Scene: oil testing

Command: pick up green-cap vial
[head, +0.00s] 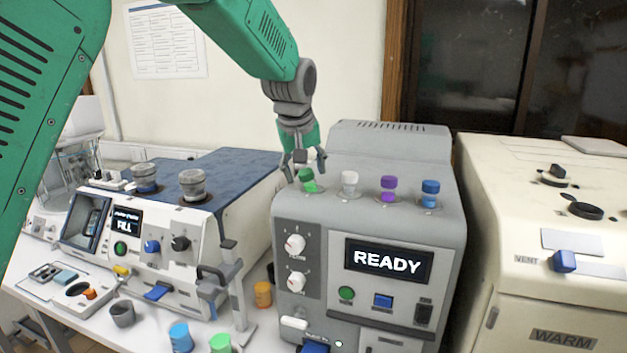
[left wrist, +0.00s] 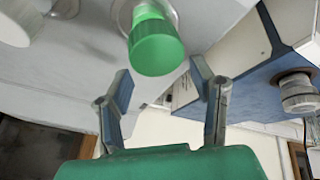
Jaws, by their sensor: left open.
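The green-cap vial (head: 309,184) stands in the leftmost place on top of the grey machine with the READY screen (head: 389,261). My left gripper (head: 305,165) is open and empty, pointing down just above this vial. In the left wrist view, the green cap (left wrist: 156,46) lies just beyond and roughly between the two spread fingertips (left wrist: 161,78). I see no finger touching it there. The lower part of the vial is mostly hidden behind its cap. My right gripper is not in view.
Vials with white (head: 349,181), purple (head: 388,186) and blue (head: 430,190) caps stand in a row to the right. A cream WARM machine (head: 565,290) is at the right. A blue-topped machine (head: 225,170) is at the left. A green-topped container (head: 220,343) stands on the table.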

